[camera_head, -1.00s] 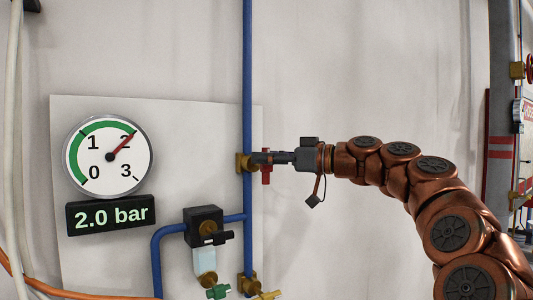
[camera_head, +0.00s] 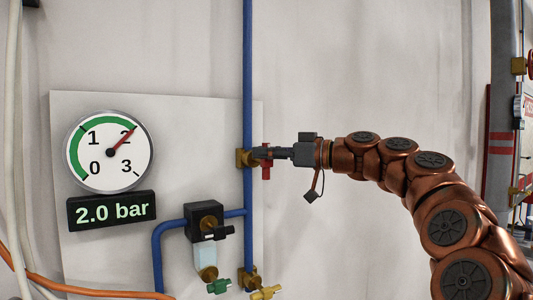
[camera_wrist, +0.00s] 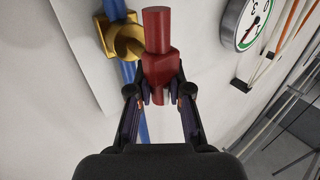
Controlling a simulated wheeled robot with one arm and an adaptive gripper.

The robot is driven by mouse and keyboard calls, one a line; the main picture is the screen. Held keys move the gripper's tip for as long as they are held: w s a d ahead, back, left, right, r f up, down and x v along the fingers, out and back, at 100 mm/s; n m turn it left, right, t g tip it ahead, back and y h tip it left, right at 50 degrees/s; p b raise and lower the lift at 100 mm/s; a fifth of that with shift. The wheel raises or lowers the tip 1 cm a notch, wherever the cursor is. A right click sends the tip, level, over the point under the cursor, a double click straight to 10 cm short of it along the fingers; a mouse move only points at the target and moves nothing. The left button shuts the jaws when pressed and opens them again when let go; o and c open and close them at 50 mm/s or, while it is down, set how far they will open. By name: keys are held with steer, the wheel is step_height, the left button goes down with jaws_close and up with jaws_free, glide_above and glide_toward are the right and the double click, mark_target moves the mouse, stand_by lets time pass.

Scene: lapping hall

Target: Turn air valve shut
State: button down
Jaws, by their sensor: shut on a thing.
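The air valve is a brass body (camera_head: 244,159) on the vertical blue pipe (camera_head: 247,80), with a red handle (camera_head: 266,169). In the head view the handle lies mostly behind my gripper's fingers, with its lower part showing. My gripper (camera_head: 262,154) reaches in from the right and is shut on the red handle. In the wrist view the red handle (camera_wrist: 158,60) stands between the two fingers (camera_wrist: 160,95), beside the brass body (camera_wrist: 122,40). The round gauge (camera_head: 109,152) has its red needle at about 2, and the display (camera_head: 111,210) below reads 2.0 bar.
Below the valve, a black regulator (camera_head: 204,221) with a clear bowl hangs from the blue pipe. A green handle (camera_head: 219,286) and a yellow handle (camera_head: 265,292) are at the bottom. An orange hose (camera_head: 90,291) crosses at lower left. The wall above my arm is clear.

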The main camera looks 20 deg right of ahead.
steer(key=m+b, duration=0.1)
steer(key=b, duration=0.1)
steer(key=m+t+y+b, duration=0.1)
steer(key=m+t+b, duration=0.1)
steer(key=m+b, duration=0.1)
steer(key=shift+d+f+b, duration=0.3)
steer(key=shift+f, duration=0.05)
steer(key=m+t+h+b, duration=0.2)
steer(key=m+t+b, duration=0.1)
steer(key=m+b, duration=0.2)
steer(key=d+f+m+t+h+b, duration=0.1)
steer(key=m+t+h+b, duration=0.2)
steer(key=m, duration=0.5)
steer(key=m+t+h+b, duration=0.2)
steer(key=m+t+b, duration=0.2)
steer(key=m+b, duration=0.2)
steer(key=shift+w+d+f+m+t+h+b, duration=0.15)
steer(key=shift+w+f+m+t+h+b, duration=0.2)
steer(key=shift+m, duration=0.45)
steer(key=shift+r+m, duration=0.15)
steer(key=shift+m, duration=0.15)
steer(key=c, duration=1.1)
jaws_free()
